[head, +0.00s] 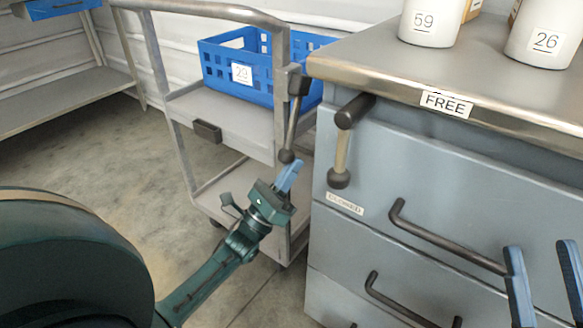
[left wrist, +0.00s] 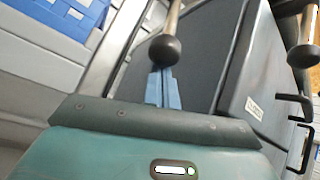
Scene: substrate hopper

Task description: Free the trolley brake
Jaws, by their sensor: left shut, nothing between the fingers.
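The grey trolley (head: 228,118) stands left of the cabinet. A lever (head: 292,125) with a dark pivot hangs from its near right post and ends in a dark ball knob (head: 286,156). My left gripper (head: 288,176) is shut and empty, its blue fingertips just below this knob. In the left wrist view the knob (left wrist: 164,50) lies at the fingertips (left wrist: 163,82); I cannot tell whether they touch. A second lever (head: 341,150) with a ball knob hangs down on the cabinet front. My right gripper (head: 545,262) is open at the lower right, fingers apart and empty.
The trolley carries a blue crate (head: 216,66) labelled 29. White containers (head: 430,25) stand on top. Floor at left is clear before a shelf (head: 70,100).

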